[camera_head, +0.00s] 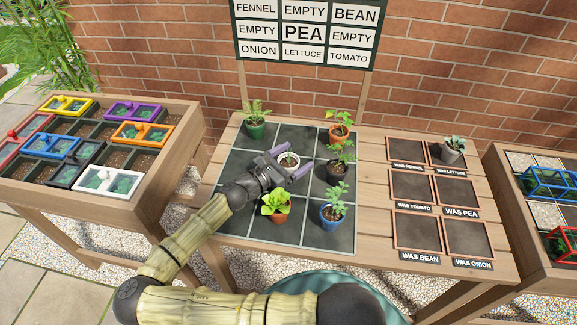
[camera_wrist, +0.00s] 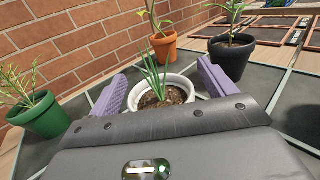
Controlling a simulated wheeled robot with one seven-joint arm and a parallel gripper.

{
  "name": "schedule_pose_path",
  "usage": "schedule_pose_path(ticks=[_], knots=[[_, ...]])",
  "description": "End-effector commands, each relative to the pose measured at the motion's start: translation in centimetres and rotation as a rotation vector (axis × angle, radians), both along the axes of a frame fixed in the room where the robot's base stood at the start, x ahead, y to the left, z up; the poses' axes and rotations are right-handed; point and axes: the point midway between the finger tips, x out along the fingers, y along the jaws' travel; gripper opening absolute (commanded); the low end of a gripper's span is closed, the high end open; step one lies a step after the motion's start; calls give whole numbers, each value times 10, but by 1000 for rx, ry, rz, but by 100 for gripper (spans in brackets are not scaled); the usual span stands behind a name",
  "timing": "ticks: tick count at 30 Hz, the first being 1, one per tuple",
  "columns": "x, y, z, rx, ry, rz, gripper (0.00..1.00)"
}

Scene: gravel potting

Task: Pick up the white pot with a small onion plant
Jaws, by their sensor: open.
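The white pot (camera_head: 289,160) stands on the dark grid mat (camera_head: 240,160) near its middle, with soil and a small green sprout in it. In the wrist view the white pot (camera_wrist: 178,82) shows thin upright onion leaves (camera_wrist: 152,68) and dark soil. My gripper (camera_head: 291,163) is open, with one purple finger on each side of the pot. In the wrist view my gripper (camera_wrist: 165,85) has the pot between its fingers, with visible gaps. The pot's lower front is hidden behind the gripper body.
Near the white pot stand a green pot (camera_head: 254,129), an orange pot (camera_head: 339,132), a black pot (camera_head: 338,171), a terracotta pot (camera_head: 277,213) and a blue pot (camera_head: 332,216). A grey pot (camera_head: 452,150) sits among labelled trays on the right. A sign (camera_head: 304,32) hangs behind.

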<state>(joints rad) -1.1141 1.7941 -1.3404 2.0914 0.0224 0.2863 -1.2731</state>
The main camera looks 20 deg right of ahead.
Motion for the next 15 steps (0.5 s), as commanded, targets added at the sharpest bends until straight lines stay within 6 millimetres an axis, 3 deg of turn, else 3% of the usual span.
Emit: schedule_pose_path(ticks=[2,10,15], knots=[[0,0,0,0,0,0,83],[0,0,0,0,0,0,32],[0,0,0,0,0,0,32]])
